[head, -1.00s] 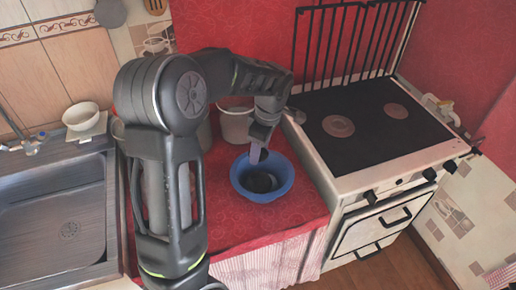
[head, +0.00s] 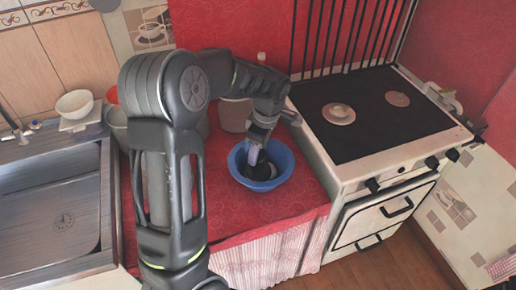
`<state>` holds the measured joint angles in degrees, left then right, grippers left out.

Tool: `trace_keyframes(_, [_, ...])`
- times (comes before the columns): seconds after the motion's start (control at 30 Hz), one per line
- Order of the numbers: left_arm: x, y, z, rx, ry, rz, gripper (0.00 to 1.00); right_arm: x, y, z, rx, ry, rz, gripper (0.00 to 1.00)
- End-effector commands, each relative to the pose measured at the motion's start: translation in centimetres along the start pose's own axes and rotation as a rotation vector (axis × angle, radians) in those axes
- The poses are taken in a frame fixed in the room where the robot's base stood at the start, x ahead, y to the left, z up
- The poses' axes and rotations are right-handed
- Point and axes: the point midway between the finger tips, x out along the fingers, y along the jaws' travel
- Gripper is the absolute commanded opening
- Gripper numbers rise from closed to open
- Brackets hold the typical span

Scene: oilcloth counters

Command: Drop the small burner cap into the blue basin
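The blue basin (head: 284,180) stands on the red oilcloth counter, left of the stove. A dark round thing (head: 262,172) shows inside the basin; it may be the small burner cap, but I cannot tell for sure. My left gripper (head: 254,158) points down over the basin, its pale finger overlapping the dark thing in the view. Whether its fingers are apart, or touch the dark thing, is too small to tell. My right gripper is not in view.
The stove (head: 370,120) at the right carries two round plates, one (head: 339,114) nearer and one (head: 397,98) farther right. A metal sink (head: 50,220) is at the left. A white bowl (head: 75,104) stands behind it. A pale pot (head: 234,115) stands behind the basin, partly hidden by my arm.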

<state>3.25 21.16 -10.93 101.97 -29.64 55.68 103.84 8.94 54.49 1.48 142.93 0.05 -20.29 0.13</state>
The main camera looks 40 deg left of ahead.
Motion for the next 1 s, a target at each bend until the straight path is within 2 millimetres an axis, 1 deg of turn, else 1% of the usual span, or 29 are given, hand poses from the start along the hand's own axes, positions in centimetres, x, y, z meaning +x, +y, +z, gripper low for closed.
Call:
trace_keyframes(0.1, [0.0, 0.0, 0.0, 0.000, 0.000, 0.000, 0.12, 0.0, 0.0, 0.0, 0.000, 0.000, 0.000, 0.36])
trace_keyframes(0.13, [0.0, 0.0, 0.0, 0.000, 0.000, 0.000, 0.53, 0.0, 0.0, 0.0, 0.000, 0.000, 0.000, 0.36])
trace_keyframes(0.4, [0.0, 0.0, 0.0, 0.000, 0.000, 0.000, 0.75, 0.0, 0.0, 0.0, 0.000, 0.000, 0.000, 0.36])
trace_keyframes(0.43, [0.0, 0.0, 0.0, 0.000, 0.000, 0.000, 0.77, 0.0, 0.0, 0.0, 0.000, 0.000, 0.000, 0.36])
trace_keyframes(0.67, [-0.1, 0.0, 0.0, 0.000, 0.000, 0.000, 0.77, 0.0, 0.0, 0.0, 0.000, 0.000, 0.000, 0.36])
trace_keyframes(0.77, [-0.4, 0.0, 0.0, -0.001, 0.000, 0.001, 0.77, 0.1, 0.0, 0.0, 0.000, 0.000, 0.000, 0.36])
trace_keyframes(0.87, [-1.2, 0.1, 0.0, -0.001, 0.000, 0.003, 0.77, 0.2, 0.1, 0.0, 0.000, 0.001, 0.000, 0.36])
trace_keyframes(1.0, [-3.3, 0.1, 0.0, 0.000, 0.000, 0.004, 0.77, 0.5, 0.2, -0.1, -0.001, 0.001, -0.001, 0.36])
